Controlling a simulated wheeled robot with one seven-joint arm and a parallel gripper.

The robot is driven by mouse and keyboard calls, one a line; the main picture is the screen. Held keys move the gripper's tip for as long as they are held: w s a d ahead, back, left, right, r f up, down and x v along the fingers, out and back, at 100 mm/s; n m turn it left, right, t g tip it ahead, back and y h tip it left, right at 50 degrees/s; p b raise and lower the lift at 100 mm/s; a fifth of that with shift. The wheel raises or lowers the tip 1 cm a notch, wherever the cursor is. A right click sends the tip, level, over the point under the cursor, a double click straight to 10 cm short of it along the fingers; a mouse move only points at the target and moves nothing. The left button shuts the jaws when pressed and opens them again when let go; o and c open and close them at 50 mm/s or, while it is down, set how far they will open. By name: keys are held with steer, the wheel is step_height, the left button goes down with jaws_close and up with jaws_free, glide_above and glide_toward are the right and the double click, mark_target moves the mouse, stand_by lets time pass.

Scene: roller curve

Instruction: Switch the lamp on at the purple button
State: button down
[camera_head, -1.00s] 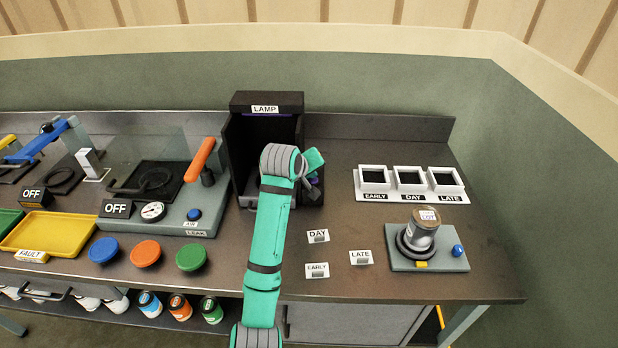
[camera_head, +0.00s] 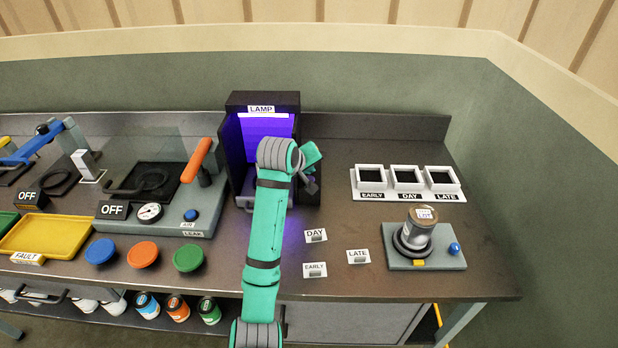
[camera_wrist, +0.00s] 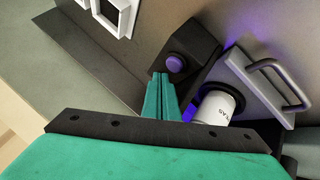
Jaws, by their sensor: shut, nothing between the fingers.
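The lamp box (camera_head: 263,100), a dark open-fronted housing marked LAMP, stands at the back of the bench and glows violet inside, with a bright tube under its top. The purple button (camera_wrist: 175,64) shows in the wrist view on a dark sloped block (camera_wrist: 192,45). My gripper (camera_wrist: 161,78) is shut and empty, its fingertips right beside the button; I cannot tell whether they touch it. In the head view my arm (camera_head: 268,230) hides the button and part of the box.
A white cylinder (camera_wrist: 216,106) and a grey plate with a handle (camera_wrist: 262,85) are close by my fingers in the wrist view. Right of the box are the EARLY, DAY and LATE bins (camera_head: 407,180) and a device holding a jar (camera_head: 417,232). An orange lever (camera_head: 197,160) stands to the left.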

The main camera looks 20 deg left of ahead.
steer(key=shift+r, duration=0.1)
steer(key=shift+w+r, duration=0.2)
steer(key=shift+r, duration=0.4)
steer(key=shift+s+a+r, duration=0.15)
steer(key=shift+a+r, duration=0.05)
steer(key=shift+r, duration=0.2)
steer(key=shift+d+r, duration=0.25)
steer(key=shift+r, duration=0.45)
steer(key=shift+d+r, duration=0.25)
steer(key=shift+r, duration=0.45)
steer(key=shift+s+a+r, duration=0.1)
steer(key=shift+a+r, duration=0.15)
steer(key=shift+r, duration=0.3)
